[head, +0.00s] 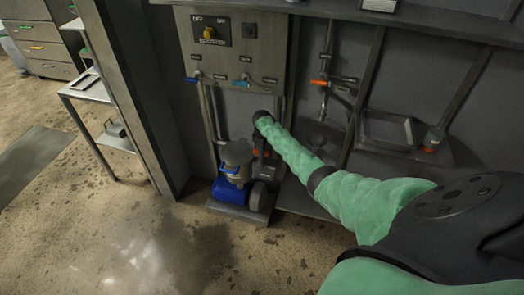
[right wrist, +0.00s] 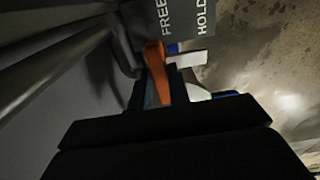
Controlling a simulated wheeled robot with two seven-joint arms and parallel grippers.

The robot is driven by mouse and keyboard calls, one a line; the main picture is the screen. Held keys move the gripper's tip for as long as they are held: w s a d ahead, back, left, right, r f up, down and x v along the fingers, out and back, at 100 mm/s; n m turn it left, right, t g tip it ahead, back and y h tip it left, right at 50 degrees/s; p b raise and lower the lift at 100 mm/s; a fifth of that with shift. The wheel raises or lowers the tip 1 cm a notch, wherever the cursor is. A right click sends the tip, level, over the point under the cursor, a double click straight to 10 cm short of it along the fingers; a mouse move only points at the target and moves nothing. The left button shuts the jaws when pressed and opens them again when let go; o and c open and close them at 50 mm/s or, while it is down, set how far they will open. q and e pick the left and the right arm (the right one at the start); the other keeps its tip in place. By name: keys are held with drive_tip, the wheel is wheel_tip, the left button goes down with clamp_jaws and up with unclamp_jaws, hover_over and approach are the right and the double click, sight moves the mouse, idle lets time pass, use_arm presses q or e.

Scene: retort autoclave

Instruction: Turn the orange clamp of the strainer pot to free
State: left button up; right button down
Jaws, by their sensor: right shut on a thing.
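The strainer pot (head: 236,152) is a grey rounded body low on the wall, above a blue motor-like unit. Its orange clamp (right wrist: 158,72) shows in the right wrist view as a narrow lever. A grey plate (right wrist: 178,22) marked FREE and HOLD stands just above it, and the lever's upper end lies below the word FREE. My right gripper (right wrist: 163,88) is shut on the orange clamp, its dark body covering the lever's lower part. In the head view my right gripper (head: 261,147) is beside the pot, partly hidden by its own wrist. My left gripper is not in view.
A control panel (head: 229,45) with blue and teal valve handles is above the pot. An orange-handled valve (head: 320,83) is on a pipe to the right. A metal tray (head: 386,130) is on a shelf further right. The floor (head: 110,235) in front is clear.

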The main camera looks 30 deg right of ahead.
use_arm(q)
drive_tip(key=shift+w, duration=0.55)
use_arm(e)
drive_tip(key=c, duration=1.3)
unclamp_jaws()
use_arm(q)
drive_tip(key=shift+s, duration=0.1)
use_arm(e)
drive_tip(key=shift+r, duration=0.2)
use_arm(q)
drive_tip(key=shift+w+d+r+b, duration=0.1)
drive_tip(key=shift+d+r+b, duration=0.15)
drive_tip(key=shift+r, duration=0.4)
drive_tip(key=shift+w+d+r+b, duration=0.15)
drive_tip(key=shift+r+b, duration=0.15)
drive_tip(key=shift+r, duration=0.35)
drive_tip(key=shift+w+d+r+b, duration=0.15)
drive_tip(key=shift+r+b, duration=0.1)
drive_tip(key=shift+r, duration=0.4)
use_arm(e)
drive_tip(key=shift+r, duration=3.7)
